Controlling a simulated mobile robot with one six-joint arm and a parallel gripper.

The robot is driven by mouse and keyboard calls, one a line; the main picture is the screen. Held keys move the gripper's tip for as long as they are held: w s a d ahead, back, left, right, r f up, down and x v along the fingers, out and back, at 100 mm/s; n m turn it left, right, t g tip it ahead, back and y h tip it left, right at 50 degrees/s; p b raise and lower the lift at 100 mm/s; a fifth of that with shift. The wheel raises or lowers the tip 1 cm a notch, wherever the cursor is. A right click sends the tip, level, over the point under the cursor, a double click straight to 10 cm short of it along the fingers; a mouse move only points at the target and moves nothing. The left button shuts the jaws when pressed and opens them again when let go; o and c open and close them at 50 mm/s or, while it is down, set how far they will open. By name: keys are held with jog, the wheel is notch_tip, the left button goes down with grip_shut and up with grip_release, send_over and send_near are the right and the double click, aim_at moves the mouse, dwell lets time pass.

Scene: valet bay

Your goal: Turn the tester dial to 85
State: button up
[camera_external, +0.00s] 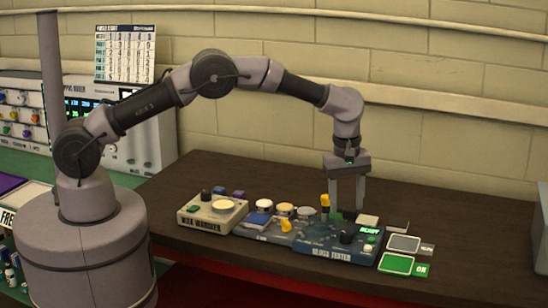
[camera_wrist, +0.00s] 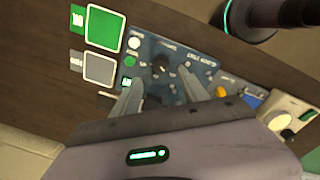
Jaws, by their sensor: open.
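The blue gloss tester (camera_external: 325,247) lies flat on the dark bench, with a lit green READY display (camera_external: 369,231). Its black dial (camera_external: 347,238) is near the front right; in the wrist view the dial (camera_wrist: 160,66) sits on the tester's panel (camera_wrist: 180,58). The dial's exact setting is too small to read. My gripper (camera_external: 347,208) points down, open, above the back part of the tester. In the wrist view its two fingers (camera_wrist: 161,82) are spread with nothing between them, and the dial shows just beyond the tips, apparently not gripped.
A cream wax warmer (camera_external: 212,214) and a blue unit with pads and a yellow knob (camera_external: 286,225) stand left of the tester. A yellow-topped item (camera_external: 325,201) rises close beside my fingers. A green OK pad (camera_external: 398,264) and a grey pad (camera_external: 403,243) lie right.

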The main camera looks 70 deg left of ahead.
aim_at(347, 235)
jog(key=f, duration=0.3)
jog(key=f+b, duration=0.1)
jog(key=f, duration=0.4)
jog(key=shift+w+f, duration=0.25)
jog(key=shift+f, duration=0.1)
grip_shut()
